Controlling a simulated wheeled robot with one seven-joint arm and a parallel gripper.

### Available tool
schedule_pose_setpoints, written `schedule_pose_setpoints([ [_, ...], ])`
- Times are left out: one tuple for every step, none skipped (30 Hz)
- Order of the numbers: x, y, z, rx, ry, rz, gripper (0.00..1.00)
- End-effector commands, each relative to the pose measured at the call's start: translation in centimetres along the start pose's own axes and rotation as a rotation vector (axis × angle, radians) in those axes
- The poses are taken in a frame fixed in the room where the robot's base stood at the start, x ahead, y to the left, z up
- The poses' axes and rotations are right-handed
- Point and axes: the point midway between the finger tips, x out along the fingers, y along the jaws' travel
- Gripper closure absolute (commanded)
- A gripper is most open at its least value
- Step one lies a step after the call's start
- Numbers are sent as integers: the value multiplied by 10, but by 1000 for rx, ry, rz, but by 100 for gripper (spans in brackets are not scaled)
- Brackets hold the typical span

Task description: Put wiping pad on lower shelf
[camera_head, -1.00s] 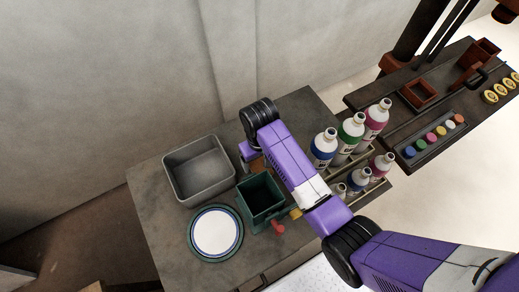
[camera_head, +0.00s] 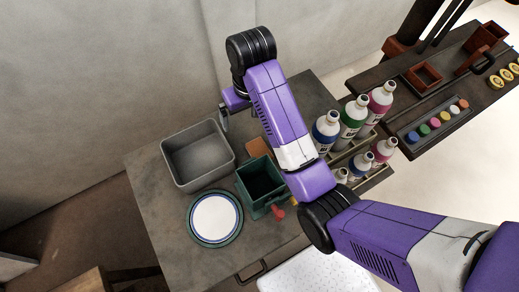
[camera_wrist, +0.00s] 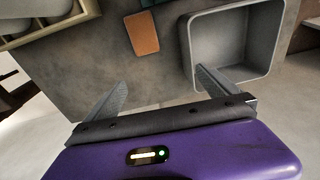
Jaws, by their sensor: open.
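A flat orange-brown pad, which looks like the wiping pad (camera_head: 258,147), lies on the dark grey table behind the green bin. It also shows in the wrist view (camera_wrist: 142,32), lying flat beside the grey tub. My gripper (camera_head: 224,116) is open and empty, raised near the tub's back right corner. In the wrist view its two fingers (camera_wrist: 160,76) are spread wide, with bare table between them and the pad beyond, not touching it. I cannot make out which surface is the lower shelf.
A grey tub (camera_head: 166,150), a green bin (camera_head: 245,189) with a red knob and a green-rimmed plate (camera_head: 238,222) fill the table's left and middle. Several bottles (camera_head: 351,117) stand in a rack at right. A second dark table (camera_head: 427,150) holds small items.

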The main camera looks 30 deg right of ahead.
Motion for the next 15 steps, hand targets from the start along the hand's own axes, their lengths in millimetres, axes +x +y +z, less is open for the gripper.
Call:
schedule_pose_setpoints([
  [-2,0,-8,-12,14,-16,0],
  [-4,2,-13,-24,22,-25,0],
  [-7,5,-17,-45,30,-37,0],
  [-8,7,-21,-65,36,-48,0],
  [-9,10,-23,-87,41,-57,0],
  [-10,12,-26,-122,48,-71,0],
  [-9,15,-27,-150,51,-82,0],
  [-9,16,-28,-181,55,-92,0],
  [-7,19,-28,-224,58,-108,0],
  [-6,21,-28,-258,61,-120,0],
  [-3,23,-27,-295,63,-132,0],
  [0,24,-25,-348,67,-150,0],
  [3,26,-23,-389,69,-163,0],
  [7,27,-20,-431,71,-176,0],
  [12,28,-17,-488,75,-193,0],
])
